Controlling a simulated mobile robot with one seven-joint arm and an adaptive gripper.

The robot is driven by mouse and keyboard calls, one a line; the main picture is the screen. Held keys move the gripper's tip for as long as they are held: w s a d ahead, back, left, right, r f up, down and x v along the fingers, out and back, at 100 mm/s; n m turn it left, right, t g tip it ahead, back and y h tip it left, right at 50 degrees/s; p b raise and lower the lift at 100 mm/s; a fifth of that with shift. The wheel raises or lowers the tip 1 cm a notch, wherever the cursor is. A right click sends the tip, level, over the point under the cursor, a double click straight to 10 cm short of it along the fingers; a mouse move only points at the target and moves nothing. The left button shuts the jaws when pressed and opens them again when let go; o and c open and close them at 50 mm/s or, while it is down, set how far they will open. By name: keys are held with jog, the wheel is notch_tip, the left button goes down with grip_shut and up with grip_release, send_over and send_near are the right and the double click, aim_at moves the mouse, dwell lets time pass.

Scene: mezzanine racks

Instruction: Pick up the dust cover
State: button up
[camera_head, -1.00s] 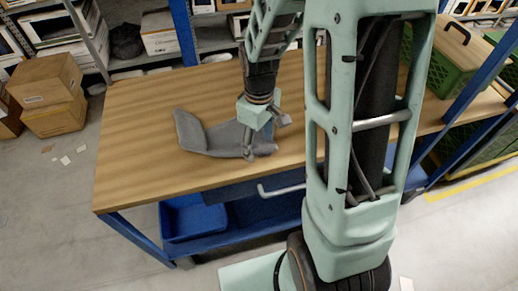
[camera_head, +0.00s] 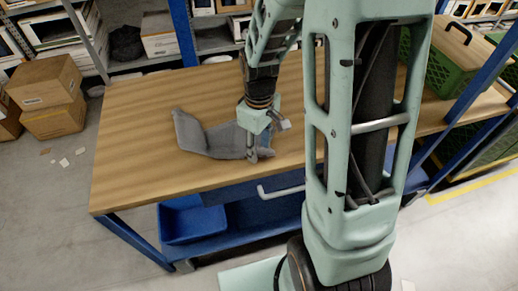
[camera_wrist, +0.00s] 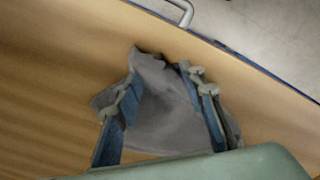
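The dust cover is a crumpled grey cloth (camera_head: 210,140) lying on the wooden table, its left end folded upward. It also shows in the wrist view (camera_wrist: 165,110) between and around my fingers. My gripper (camera_head: 260,155) points down at the cloth's right part. In the wrist view my gripper (camera_wrist: 160,76) is open, its two fingers well apart with grey cloth between them. The fingertips are at or very near the cloth; I cannot tell whether they touch it. Part of the cloth is hidden behind the gripper.
The wooden table (camera_head: 135,120) is clear to the left of the cloth. A green crate (camera_head: 450,60) stands at the right, beyond my arm. Cardboard boxes (camera_head: 50,95) are on the floor at left.

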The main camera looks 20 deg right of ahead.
jog(key=shift+s+a+f, duration=0.1)
jog(key=shift+s+f, duration=0.1)
jog(key=shift+s, duration=0.05)
jog(key=c, duration=0.6)
grip_shut()
notch_tip(320, 180, up, 12)
jog(key=p, duration=0.9)
jog(key=shift+w+r, duration=0.15)
notch_tip(320, 180, up, 27)
jog(key=p, duration=0.2)
jog(key=shift+p, duration=0.3)
